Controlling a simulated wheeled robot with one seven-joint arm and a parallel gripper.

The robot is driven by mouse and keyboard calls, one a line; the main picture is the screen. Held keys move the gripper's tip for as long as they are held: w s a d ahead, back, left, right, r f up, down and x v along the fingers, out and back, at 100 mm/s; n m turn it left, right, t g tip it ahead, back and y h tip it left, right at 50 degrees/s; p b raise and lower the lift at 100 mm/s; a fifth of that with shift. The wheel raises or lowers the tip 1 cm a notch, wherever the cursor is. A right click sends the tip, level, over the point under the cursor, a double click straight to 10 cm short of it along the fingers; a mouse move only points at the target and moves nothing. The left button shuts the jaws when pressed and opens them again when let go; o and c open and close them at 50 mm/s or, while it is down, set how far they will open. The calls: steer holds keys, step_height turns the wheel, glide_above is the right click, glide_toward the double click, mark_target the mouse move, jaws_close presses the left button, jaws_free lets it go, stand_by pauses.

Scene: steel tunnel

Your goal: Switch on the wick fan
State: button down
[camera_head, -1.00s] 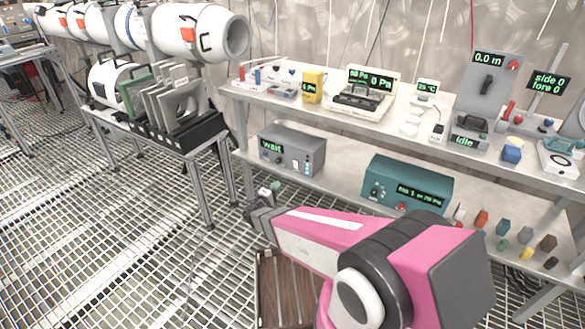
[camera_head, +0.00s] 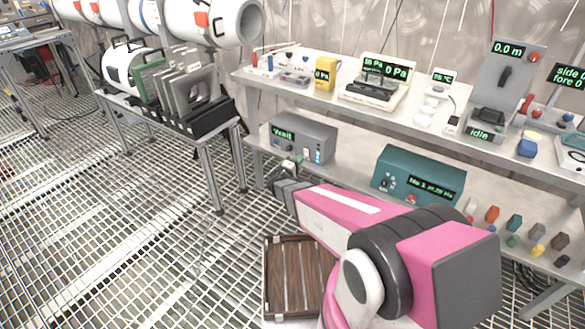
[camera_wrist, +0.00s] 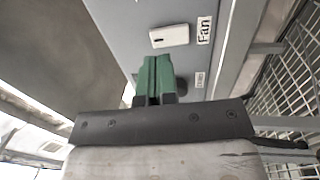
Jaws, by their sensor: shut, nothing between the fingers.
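The grey box (camera_head: 318,131) with a green "Wait" display stands on the lower shelf, with small switches on its front. In the wrist view, a grey panel (camera_wrist: 222,62) carries a "Fan" label (camera_wrist: 204,30) beside a white rocker switch (camera_wrist: 170,36). My gripper (camera_wrist: 155,60) has its green fingers together, with nothing between them. The fingertips lie just below the white switch in the picture; I cannot tell whether they touch the panel. The fingers partly hide a dark round knob (camera_wrist: 181,86). In the head view my gripper (camera_head: 290,167) is in front of the grey box.
A teal box (camera_head: 420,164) stands to the right on the same shelf. Small coloured blocks (camera_head: 515,222) lie farther right. The upper shelf (camera_head: 330,102) holds instruments above. A rack (camera_head: 195,130) stands left, and a brown slatted crate (camera_head: 283,250) is on the grating floor.

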mark_target(306, 151)
steer(key=shift+x, duration=2)
steer(key=shift+w+d+r, duration=0.15)
steer(key=shift+w, duration=0.05)
steer(key=shift+s+a, duration=0.25)
steer(key=s+a+r, duration=0.2)
steer(key=s+a, duration=0.6)
steer(key=s, duration=0.2)
steer(key=shift+s, duration=0.35)
